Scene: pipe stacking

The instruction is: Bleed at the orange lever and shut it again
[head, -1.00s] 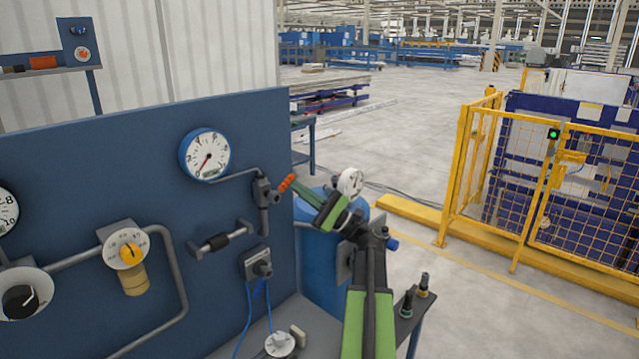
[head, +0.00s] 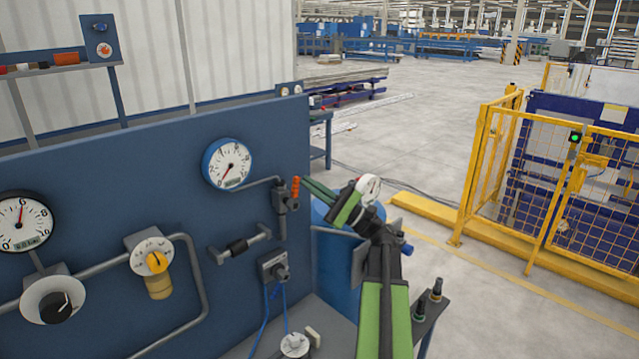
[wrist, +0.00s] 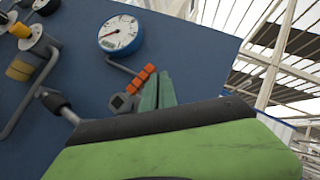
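The orange lever (head: 295,190) is on a grey valve (head: 280,197) near the right edge of the blue panel. It stands nearly upright in the head view. In the wrist view the lever (wrist: 141,81) slants up to the right, just left of my green fingers. My gripper (head: 304,184) has its fingers close together with nothing seen between them. The fingertips are right beside the lever; I cannot tell whether they touch it. The gauge (head: 227,164) above the valve has its needle pointing to the lower left. It also shows in the wrist view (wrist: 121,35).
A larger gauge (head: 22,221) at the far left reads about 6. A yellow knob (head: 156,262), a black knob (head: 55,307) and grey pipes stand out from the panel. A blue tank (head: 338,270) is behind my arm. A yellow fence (head: 540,190) stands to the right.

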